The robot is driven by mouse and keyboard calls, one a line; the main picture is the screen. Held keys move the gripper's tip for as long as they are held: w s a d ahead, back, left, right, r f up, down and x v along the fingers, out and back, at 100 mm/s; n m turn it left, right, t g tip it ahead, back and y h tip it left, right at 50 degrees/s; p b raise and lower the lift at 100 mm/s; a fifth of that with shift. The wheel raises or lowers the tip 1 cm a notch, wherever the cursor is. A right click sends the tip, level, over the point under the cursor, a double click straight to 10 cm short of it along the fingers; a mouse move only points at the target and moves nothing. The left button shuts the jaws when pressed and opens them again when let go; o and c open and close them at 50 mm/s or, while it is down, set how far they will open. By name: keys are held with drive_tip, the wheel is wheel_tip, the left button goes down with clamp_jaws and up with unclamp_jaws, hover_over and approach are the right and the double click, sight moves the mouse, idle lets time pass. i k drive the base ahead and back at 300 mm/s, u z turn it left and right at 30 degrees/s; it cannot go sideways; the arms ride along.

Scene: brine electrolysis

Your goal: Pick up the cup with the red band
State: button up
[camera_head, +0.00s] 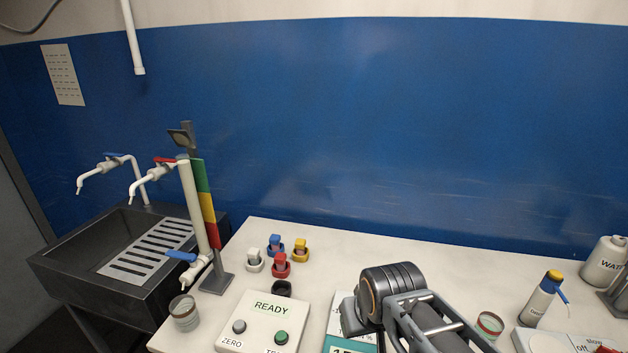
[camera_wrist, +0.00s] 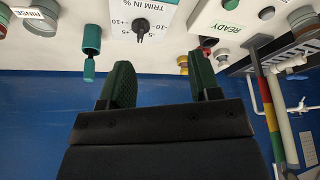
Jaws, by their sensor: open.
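A small clear cup with a red band (camera_head: 489,325) stands on the white bench at the right of my arm in the head view, partly behind it. A second clear cup (camera_head: 184,312) stands at the bench's left front; its band colour is hard to tell. My gripper (camera_wrist: 160,85) shows in the wrist view with its two dark green fingers apart and nothing between them. In the head view my arm hides the fingertips.
A READY box (camera_head: 268,318) and several coloured plugs (camera_head: 281,265) sit left of my arm. A stand with a coloured strip (camera_head: 205,205) rises by the sink (camera_head: 120,260). A blue-nozzled bottle (camera_head: 537,302) and a WATER jug (camera_head: 604,262) stand right.

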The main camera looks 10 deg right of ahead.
sight(489, 324)
drive_tip(key=k, duration=0.5)
drive_tip(key=z, duration=1.2)
drive_tip(key=i, duration=0.4)
drive_tip(key=u, duration=3.3)
drive_tip(key=k, duration=1.65)
drive_tip(key=z, duration=0.4)
